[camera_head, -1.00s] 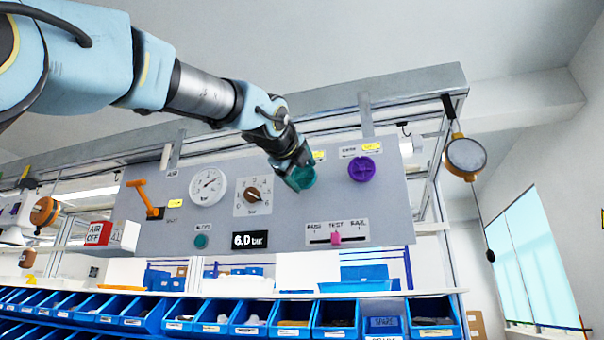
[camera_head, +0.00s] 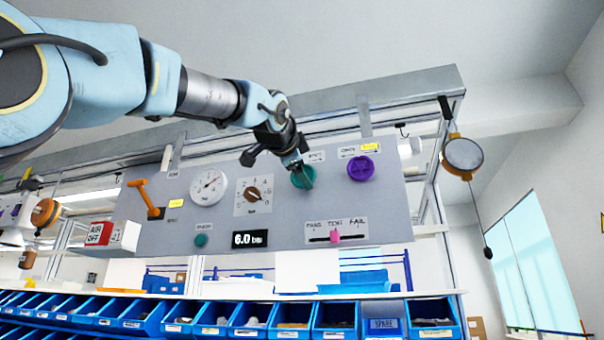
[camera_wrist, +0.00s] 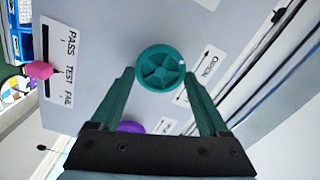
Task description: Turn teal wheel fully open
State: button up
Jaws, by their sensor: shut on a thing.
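The teal wheel (camera_head: 304,177) is mounted on the grey panel (camera_head: 380,215), left of a purple wheel (camera_head: 361,168). In the wrist view the teal wheel (camera_wrist: 160,67) is round with a spoked face, and a label reading OPEN (camera_wrist: 208,66) with an arrow sits beside it. My gripper (camera_head: 300,172) is at the wheel in the head view. In the wrist view its two teal fingers (camera_wrist: 160,75) reach to opposite sides of the wheel's rim and are shut on it.
The panel also carries an orange lever (camera_head: 147,198), a round gauge (camera_head: 208,186), a rotary knob (camera_head: 252,194), a 6.0 bar display (camera_head: 250,239) and a pink slider (camera_head: 335,236). Blue bins (camera_head: 290,322) line the shelf below. A gauge on a cord hangs at right (camera_head: 463,156).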

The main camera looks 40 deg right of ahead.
jog(key=n+b, duration=0.1)
jog(key=n, duration=0.7)
jog(key=n+b, duration=0.1)
jog(key=n, duration=0.7)
jog(key=n+b, duration=0.2)
jog(key=n, duration=0.7)
jog(key=shift+w+a+f, duration=0.1)
jog(key=shift+w+a, duration=0.1)
jog(key=shift+w, duration=0.2)
jog(key=shift+n, duration=0.3)
jog(key=o, duration=1.2)
jog(key=shift+o, duration=0.2)
jog(key=shift+a, duration=0.1)
jog(key=b+v, duration=0.4)
jog(key=v, duration=0.6)
jog(key=shift+s+a, duration=0.2)
jog(key=shift+a, duration=0.1)
